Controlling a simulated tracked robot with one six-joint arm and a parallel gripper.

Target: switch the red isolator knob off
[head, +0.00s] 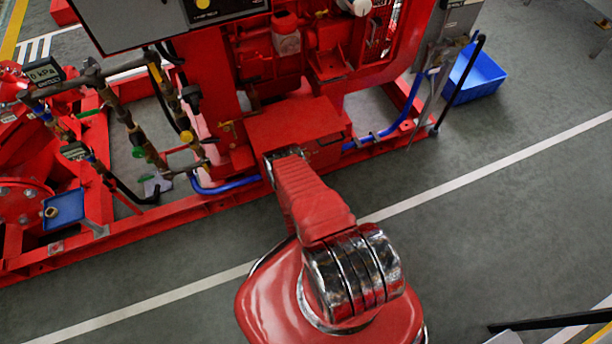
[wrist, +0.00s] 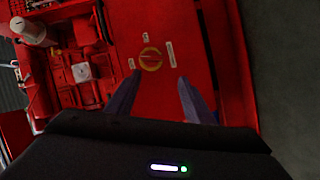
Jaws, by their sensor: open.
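The red isolator knob (wrist: 150,60) shows in the wrist view as a small round knob with a yellow ring, on a flat red panel face. Small white labels sit around it; I cannot read them. My gripper (wrist: 160,77) is open, with its two dark fingers pointing at the panel. The knob appears just beyond the fingertips, nearer the left finger; no contact shows. In the head view my arm reaches to a red box (head: 296,122) low on the pumpset. The knob cannot be made out there, and the fingers are hidden.
Gauges (head: 43,72) and pipework stand to the left of the red box. A blue hose (head: 378,134) runs beside it. A blue bin (head: 474,78) stands on the floor at the right. The red base rail (head: 150,222) runs along the front; the grey floor before it is mostly clear.

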